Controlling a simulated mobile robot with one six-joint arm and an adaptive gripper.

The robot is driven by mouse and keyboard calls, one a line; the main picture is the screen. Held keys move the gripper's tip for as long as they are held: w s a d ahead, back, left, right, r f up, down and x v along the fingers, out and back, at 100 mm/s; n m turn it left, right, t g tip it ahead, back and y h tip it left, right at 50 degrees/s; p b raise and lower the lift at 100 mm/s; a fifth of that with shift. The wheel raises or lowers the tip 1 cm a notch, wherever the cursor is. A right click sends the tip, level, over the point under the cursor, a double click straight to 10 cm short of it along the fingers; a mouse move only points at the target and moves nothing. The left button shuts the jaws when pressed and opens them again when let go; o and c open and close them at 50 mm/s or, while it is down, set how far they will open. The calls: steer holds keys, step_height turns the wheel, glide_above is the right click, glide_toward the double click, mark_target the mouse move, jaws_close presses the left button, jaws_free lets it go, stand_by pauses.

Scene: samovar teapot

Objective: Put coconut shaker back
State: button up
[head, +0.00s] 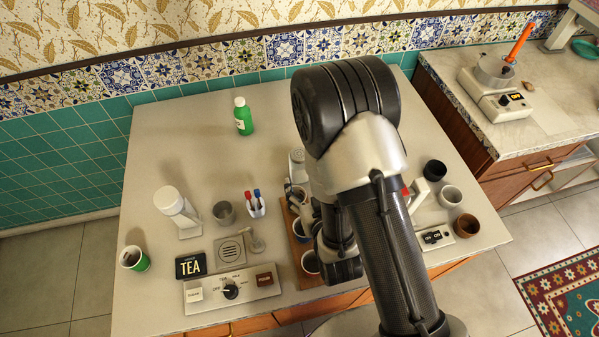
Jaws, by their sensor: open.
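No container has a readable coconut label, so I cannot tell for sure which one is the coconut shaker. A green bottle with a white cap (243,117) stands upright and alone toward the back of the grey counter (185,130). A pale container (297,157) shows partly beside my arm. My gripper (338,264) is low over the right-middle of the counter, near a brown tray (296,222) with cups and other items. It is open, largely covered by my arm, and its fingertips are not clear. It is well in front of the green bottle and apart from it.
Several cups, including a black one (435,170), stand right. The back-left counter is clear.

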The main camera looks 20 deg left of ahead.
mark_target(301, 165)
steer(key=b+x, duration=0.3)
steer(key=x, duration=0.5)
steer(key=shift+w, duration=0.1)
steer(key=b+x, duration=0.1)
steer(key=x, duration=0.4)
steer(key=shift+w+d+f, duration=0.15)
steer(key=shift+f, duration=0.1)
steer(key=shift+c, duration=0.5)
steer(key=shift+r, duration=0.1)
steer(key=c, duration=1.3)
